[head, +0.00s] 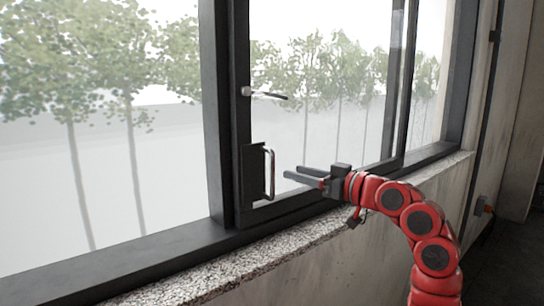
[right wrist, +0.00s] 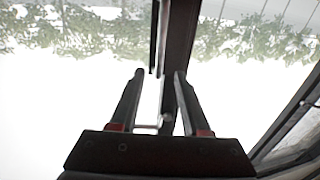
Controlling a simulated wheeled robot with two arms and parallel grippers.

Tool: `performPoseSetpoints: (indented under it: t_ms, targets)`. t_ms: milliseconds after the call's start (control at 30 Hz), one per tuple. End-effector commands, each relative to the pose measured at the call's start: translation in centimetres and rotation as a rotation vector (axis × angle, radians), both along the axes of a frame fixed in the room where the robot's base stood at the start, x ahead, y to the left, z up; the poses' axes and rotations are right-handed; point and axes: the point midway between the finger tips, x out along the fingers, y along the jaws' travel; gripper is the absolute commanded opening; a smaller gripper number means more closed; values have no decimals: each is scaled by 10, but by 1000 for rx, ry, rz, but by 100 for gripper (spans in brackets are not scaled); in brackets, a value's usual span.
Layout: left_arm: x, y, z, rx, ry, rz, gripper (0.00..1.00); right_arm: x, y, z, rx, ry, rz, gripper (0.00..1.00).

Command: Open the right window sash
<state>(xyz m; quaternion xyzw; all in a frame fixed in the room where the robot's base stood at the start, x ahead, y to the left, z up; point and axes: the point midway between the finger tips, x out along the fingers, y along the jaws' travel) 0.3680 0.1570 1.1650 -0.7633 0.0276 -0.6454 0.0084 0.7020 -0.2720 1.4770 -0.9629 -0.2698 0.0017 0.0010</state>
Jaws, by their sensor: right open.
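The right window sash (head: 243,120) has a dark frame and clear glass, and its left stile stands against the dark upright (head: 216,120). A dark plate with a D-shaped pull handle (head: 271,172) is on this stile. A small lever with a pale knob (head: 246,91) sits above it. My right gripper (head: 290,172) is open and empty, just right of the pull handle, with its fingers pointing left at it. A gap shows between fingertips and handle. In the right wrist view, the open fingers (right wrist: 159,75) point toward a dark upright frame bar (right wrist: 181,45). My left gripper is out of view.
A speckled stone sill (head: 225,262) runs below the window, under my right arm. A concrete wall (head: 375,250) is beneath it. A pipe and a small grey box (head: 482,206) are on the wall at right. Trees show outside through the glass.

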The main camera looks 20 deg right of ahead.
Motion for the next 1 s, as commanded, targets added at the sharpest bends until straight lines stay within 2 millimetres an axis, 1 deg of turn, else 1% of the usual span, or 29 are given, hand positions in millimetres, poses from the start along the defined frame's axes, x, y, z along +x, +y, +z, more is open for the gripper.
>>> performPoseSetpoints:
  t_ms: [33, 100, 300, 400, 567, 800, 833, 967, 1000]
  targets:
    - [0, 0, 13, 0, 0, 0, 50, 11, 8, 6, 5, 4, 4, 47]
    - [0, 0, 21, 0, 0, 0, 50, 25, 17, 6, 3, 3, 3, 47]
    - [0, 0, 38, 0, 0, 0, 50, 57, 36, 5, 3, 2, 1, 47]
    - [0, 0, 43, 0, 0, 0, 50, 68, 42, 4, 2, -2, 1, 47]
    - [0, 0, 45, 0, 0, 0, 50, 75, 46, 2, -1, -3, -1, 47]
    - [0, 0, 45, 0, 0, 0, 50, 76, 46, 0, -1, -3, -2, 47]
    - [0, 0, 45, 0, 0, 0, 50, 76, 46, 0, -1, -3, -2, 45]
    - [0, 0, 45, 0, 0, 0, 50, 76, 46, 0, -1, -3, -2, 22]
    - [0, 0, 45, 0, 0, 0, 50, 76, 46, 1, 0, -4, -2, 15]
